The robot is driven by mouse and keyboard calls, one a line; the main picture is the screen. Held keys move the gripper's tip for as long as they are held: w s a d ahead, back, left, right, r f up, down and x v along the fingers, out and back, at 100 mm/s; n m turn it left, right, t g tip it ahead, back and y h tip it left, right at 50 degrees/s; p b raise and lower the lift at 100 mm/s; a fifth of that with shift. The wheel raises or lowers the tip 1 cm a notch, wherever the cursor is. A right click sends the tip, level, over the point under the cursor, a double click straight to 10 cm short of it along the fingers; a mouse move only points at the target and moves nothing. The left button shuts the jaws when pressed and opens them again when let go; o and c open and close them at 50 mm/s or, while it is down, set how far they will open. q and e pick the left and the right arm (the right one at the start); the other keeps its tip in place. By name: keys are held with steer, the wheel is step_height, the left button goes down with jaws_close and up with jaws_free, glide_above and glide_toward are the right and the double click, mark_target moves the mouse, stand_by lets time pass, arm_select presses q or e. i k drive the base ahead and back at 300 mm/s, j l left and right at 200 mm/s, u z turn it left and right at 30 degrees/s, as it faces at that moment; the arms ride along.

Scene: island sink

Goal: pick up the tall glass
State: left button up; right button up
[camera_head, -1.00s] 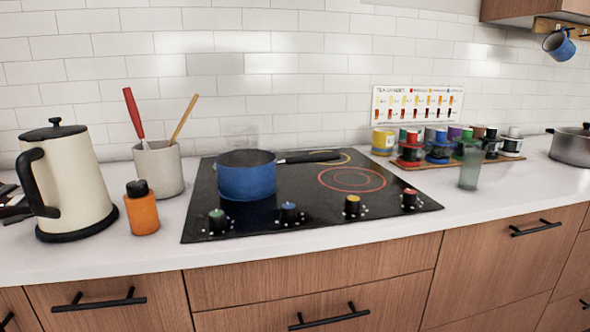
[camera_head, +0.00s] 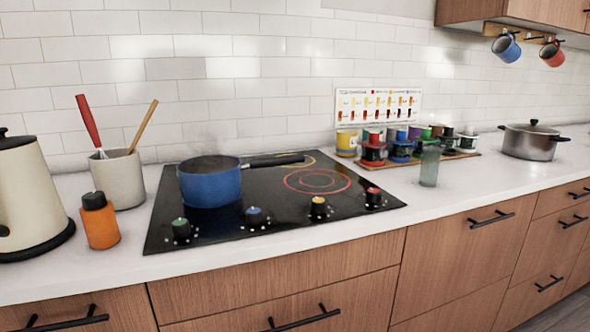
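The tall glass (camera_head: 429,165) is a translucent grey-green tumbler. It stands upright on the white counter (camera_head: 455,190), to the right of the black cooktop and in front of the wooden tray of tea tins. Nothing touches its near side. Neither of my grippers shows in the head view.
A blue pot (camera_head: 210,182) sits on the cooktop (camera_head: 300,205), its handle pointing right. Tea tins (camera_head: 372,150) stand close behind the glass. A steel pot (camera_head: 531,142) is further right. A kettle (camera_head: 25,200), orange bottle (camera_head: 100,221) and utensil crock (camera_head: 119,180) are at the left.

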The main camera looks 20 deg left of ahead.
mark_target(433, 151)
steer(key=i+l+u, duration=0.1)
steer(key=i+l, duration=0.4)
steer(key=l, duration=0.2)
steer(key=i+l+u, duration=0.15)
steer(key=l, duration=0.25)
steer(key=i, duration=0.1)
